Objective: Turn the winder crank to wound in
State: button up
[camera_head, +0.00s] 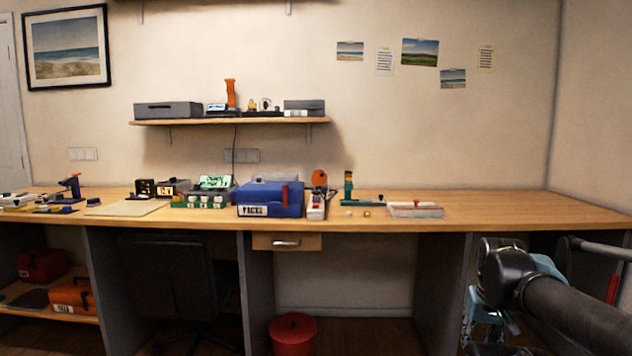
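I cannot tell for sure which thing is the winder. A round orange piece (320,178) stands at the back of the bench, right of the blue case, and may be a reel or winder. A teal stand (348,188) with a yellow and orange top is just right of it. No crank handle or its position can be made out at this size. My folded arm (500,265) is at the lower right, in front of the bench and well apart from these things. My gripper's fingers cannot be made out clearly, and nothing shows held.
The blue toolbox (262,199), a white and red power strip (316,206) and a pale tray (415,210) stand close around. The bench top (510,207) is clear at right. A red bin (293,332) stands on the floor below. A wall shelf (230,122) hangs above.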

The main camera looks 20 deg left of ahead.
aim_at(319, 176)
jog(key=k, duration=0.4)
jog(key=z, duration=0.65)
jog(key=i, duration=1.35)
jog(key=u, duration=2.55)
